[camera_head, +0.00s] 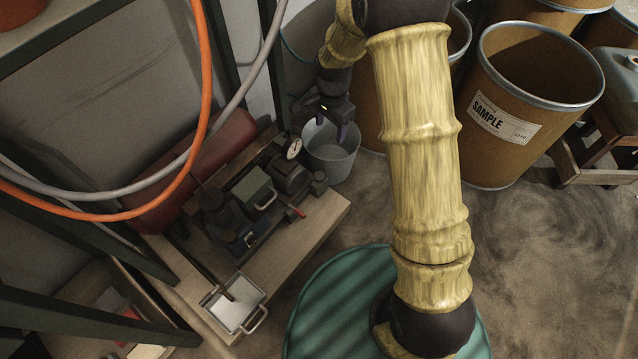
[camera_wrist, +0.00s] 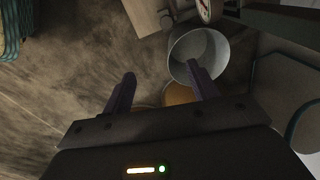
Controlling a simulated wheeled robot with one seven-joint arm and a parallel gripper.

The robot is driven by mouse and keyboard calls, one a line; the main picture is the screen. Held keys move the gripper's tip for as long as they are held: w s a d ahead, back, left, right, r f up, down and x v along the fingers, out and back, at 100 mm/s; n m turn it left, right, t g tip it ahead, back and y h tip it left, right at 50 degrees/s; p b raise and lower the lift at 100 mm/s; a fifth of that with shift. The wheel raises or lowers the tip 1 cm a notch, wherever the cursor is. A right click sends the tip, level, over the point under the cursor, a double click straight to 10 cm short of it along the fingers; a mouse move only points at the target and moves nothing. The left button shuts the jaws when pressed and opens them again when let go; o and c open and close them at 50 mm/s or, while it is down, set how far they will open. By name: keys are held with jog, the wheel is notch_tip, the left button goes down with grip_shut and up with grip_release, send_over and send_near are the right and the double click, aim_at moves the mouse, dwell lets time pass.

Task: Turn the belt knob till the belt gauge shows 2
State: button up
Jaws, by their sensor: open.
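The machine (camera_head: 240,205) stands on a wooden board at the left in the head view. A round white gauge with a dark needle (camera_head: 294,148) sits at its far end; part of it shows at the top of the wrist view (camera_wrist: 205,9). I cannot read its number. A small dark round part (camera_head: 318,183) at the machine's right end may be the belt knob; I cannot tell for sure. My gripper (camera_head: 331,127) is above the grey bucket, beyond the gauge and apart from the machine. In the wrist view its fingers (camera_wrist: 161,72) are spread with nothing between them.
The grey bucket (camera_head: 331,165) stands beside the board (camera_head: 300,255); it also shows in the wrist view (camera_wrist: 180,52). A red-tipped lever (camera_head: 297,212) sticks out from the machine. Brown drums (camera_head: 530,110) stand behind. Orange and grey hoses (camera_head: 205,80) hang at the left.

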jog(key=m+b, duration=0.1)
jog(key=b, duration=0.2)
send_over(319, 175)
notch_tip(319, 175, down, 8)
jog(key=shift+f, duration=0.1)
notch_tip(319, 175, down, 17)
jog(key=b, duration=1)
jog(key=shift+f+b, duration=0.2)
jog(key=shift+b, duration=0.2)
jog(key=c, duration=1)
